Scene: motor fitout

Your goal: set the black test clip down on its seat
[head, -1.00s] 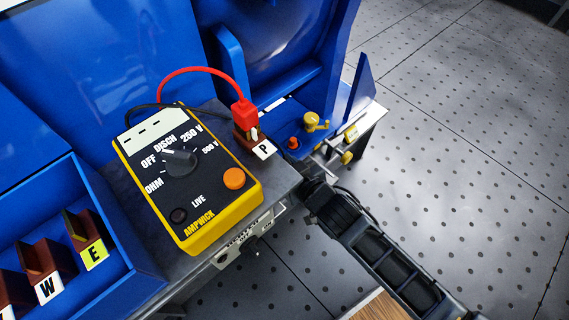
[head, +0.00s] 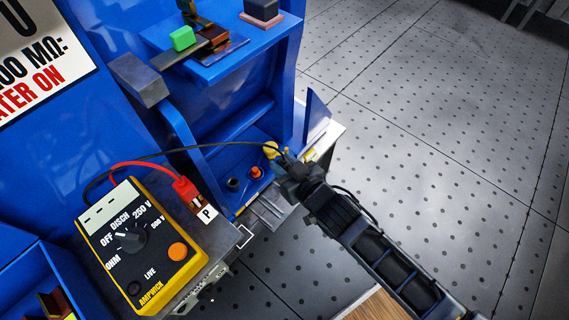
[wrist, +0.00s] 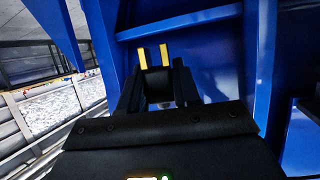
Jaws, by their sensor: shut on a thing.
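My gripper (head: 284,160) is at the right end of the open blue compartment, beside a yellow fitting (head: 271,150). It is shut on the black test clip, which is mostly hidden by the jaws in the head view. The black lead (head: 225,146) runs from the tester to the gripper. In the wrist view two yellow-tipped fingers (wrist: 153,56) stand upright, with a dark block (wrist: 158,88) between them. A dark round stud (head: 232,184) and an orange-red stud (head: 257,172) stand in the compartment. I cannot tell which part is the clip's seat.
The yellow tester (head: 135,245) stands on a grey ledge at left. A red clip (head: 184,187) with a red lead sits by the block marked P (head: 206,213). A blue shelf (head: 215,68) overhangs the compartment, whose walls stand close to my gripper. Open floor lies right.

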